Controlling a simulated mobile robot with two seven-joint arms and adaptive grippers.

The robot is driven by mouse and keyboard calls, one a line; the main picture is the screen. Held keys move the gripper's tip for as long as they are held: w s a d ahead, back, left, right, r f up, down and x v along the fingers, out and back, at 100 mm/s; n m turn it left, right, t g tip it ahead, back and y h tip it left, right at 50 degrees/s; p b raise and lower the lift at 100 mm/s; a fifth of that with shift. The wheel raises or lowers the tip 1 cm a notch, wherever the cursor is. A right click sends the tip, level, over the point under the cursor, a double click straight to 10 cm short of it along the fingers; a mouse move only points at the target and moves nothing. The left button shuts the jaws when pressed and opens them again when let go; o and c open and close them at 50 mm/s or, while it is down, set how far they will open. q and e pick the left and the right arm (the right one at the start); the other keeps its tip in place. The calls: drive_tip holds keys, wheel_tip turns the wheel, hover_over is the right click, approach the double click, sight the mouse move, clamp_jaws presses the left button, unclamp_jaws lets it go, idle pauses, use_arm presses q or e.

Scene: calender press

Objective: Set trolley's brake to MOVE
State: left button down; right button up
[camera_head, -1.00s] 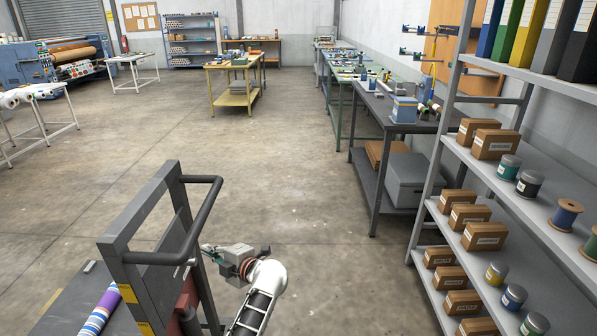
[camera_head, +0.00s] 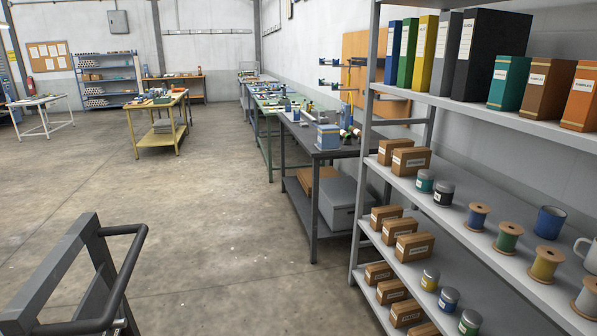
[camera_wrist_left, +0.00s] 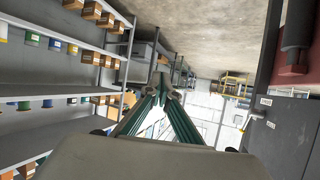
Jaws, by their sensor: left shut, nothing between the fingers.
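The trolley's grey frame (camera_head: 48,268) and black push handle (camera_head: 128,265) stand at the lower left of the head view, cut off by the edges. In the left wrist view, which is turned over with the floor at the top, the trolley's dark panel (camera_wrist_left: 285,135) fills the right side. A small pale lever (camera_wrist_left: 252,117) sticks out from it, with two small labels beside it, too small to read. My left gripper (camera_wrist_left: 165,92) is shut and empty, left of the lever and apart from it. My right gripper is in neither view.
A grey shelf rack (camera_head: 480,215) with boxes, spools and binders stands close on the right. Workbenches (camera_head: 320,150) line the wall behind it. A yellow table (camera_head: 158,125) stands further back. The floor (camera_head: 200,230) between trolley and benches is clear.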

use_arm(q)
drive_tip(key=s+f+m+g, duration=0.2)
drive_tip(key=s+f, duration=0.1)
drive_tip(key=s, duration=0.3)
wheel_tip(320, 180, up, 15)
drive_tip(key=n+t+y+b, duration=0.85)
drive_tip(key=y+b, duration=0.25)
drive_tip(key=b, duration=0.3)
hover_over(123, 322)
drive_tip(key=s+d, duration=0.2)
drive_tip(key=s, duration=0.1)
drive_tip(key=w+a+f, duration=0.1)
drive_tip(key=w+f+t+b, duration=0.1)
drive_tip(key=shift+w+a+m, duration=0.35)
drive_tip(key=shift+w+a+r, duration=0.1)
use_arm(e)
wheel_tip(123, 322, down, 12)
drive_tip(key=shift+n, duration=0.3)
